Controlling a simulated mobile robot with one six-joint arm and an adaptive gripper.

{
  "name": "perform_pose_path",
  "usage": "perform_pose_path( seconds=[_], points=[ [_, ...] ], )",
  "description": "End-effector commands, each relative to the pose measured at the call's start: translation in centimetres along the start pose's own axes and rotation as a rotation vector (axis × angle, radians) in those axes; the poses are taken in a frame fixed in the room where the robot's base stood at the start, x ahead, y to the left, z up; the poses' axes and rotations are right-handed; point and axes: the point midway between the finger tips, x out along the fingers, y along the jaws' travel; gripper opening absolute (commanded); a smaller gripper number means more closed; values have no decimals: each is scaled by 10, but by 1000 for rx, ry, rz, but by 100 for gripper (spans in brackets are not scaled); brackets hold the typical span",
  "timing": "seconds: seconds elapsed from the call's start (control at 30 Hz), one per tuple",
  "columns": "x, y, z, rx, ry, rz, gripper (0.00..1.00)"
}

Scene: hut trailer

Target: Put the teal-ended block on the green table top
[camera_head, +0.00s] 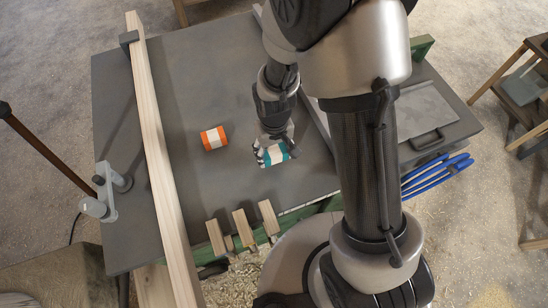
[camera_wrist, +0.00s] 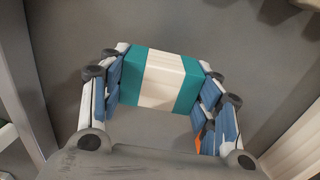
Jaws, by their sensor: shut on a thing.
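The teal-ended block (camera_head: 277,155) has a white middle band and teal ends. My gripper (camera_head: 271,151) reaches down over the grey top of the workbench (camera_head: 190,80) and is shut on the block. In the wrist view the fingers of my gripper (camera_wrist: 160,88) press on the two teal ends of the block (camera_wrist: 162,80). I cannot tell whether the block touches the bench top or hangs just above it.
An orange-ended block (camera_head: 214,138) lies to the left of my gripper. A long wooden beam (camera_head: 158,150) crosses the bench's left side. Several short wood pieces (camera_head: 242,229) stand at the front edge.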

Motion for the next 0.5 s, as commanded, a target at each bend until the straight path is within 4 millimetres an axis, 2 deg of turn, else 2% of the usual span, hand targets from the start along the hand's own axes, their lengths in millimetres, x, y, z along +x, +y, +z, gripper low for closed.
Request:
perform_pose_path(
  seconds=[0.2, 0.5],
  points=[
    [35, 0, 1, 0, -4, 0, 34],
    [37, 0, 0, 0, -1, 0, 34]
  ],
)
